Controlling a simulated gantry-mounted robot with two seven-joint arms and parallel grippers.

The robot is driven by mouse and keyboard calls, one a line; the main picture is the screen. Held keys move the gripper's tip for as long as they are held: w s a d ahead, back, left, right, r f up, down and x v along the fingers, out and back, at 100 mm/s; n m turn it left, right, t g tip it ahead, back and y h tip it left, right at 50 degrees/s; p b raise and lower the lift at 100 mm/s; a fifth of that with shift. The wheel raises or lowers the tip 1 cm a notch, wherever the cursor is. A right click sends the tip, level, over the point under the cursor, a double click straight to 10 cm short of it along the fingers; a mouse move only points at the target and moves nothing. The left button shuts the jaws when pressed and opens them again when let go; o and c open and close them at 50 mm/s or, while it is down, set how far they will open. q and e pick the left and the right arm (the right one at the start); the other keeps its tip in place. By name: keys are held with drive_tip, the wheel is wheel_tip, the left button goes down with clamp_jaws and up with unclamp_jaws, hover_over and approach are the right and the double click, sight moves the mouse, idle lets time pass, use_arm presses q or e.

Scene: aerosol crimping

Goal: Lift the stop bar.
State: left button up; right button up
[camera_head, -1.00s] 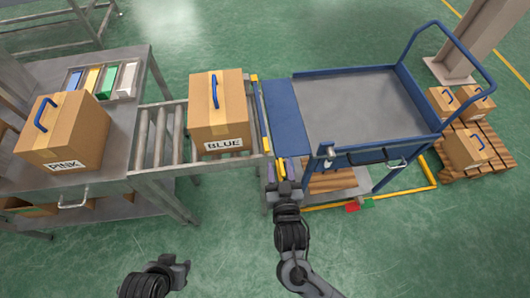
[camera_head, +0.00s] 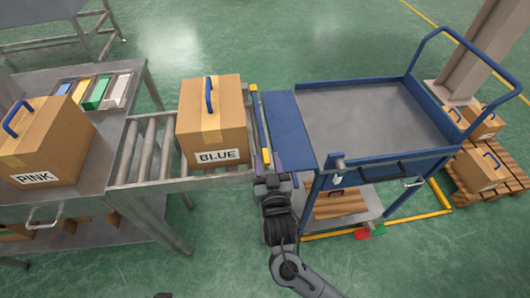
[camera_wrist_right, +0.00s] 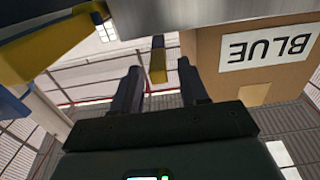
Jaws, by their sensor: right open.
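The stop bar (camera_head: 257,118), yellow and grey, runs across the end of the roller conveyor between the BLUE box (camera_head: 213,122) and the blue plate of the cart. My right gripper (camera_head: 268,172) is at the bar's near end. In the right wrist view a yellow tab (camera_wrist_right: 158,62) hangs between the two open fingers of my right gripper (camera_wrist_right: 159,72), with gaps visible on both sides. I cannot tell whether it touches either finger. Only a small dark tip of my left arm shows at the bottom edge of the head view.
The BLUE box stands on the rollers (camera_head: 146,150) beside the bar. The blue cart (camera_head: 365,112) is to the right, its bed empty. A PINK box (camera_head: 45,148) is on the left table. Boxes on a pallet (camera_head: 500,182) stand far right.

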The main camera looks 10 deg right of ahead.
sight(265, 148)
drive_tip(key=shift+w+b, duration=0.6)
drive_tip(key=shift+w, duration=1.65)
drive_tip(key=shift+c, duration=0.2)
clamp_jaws()
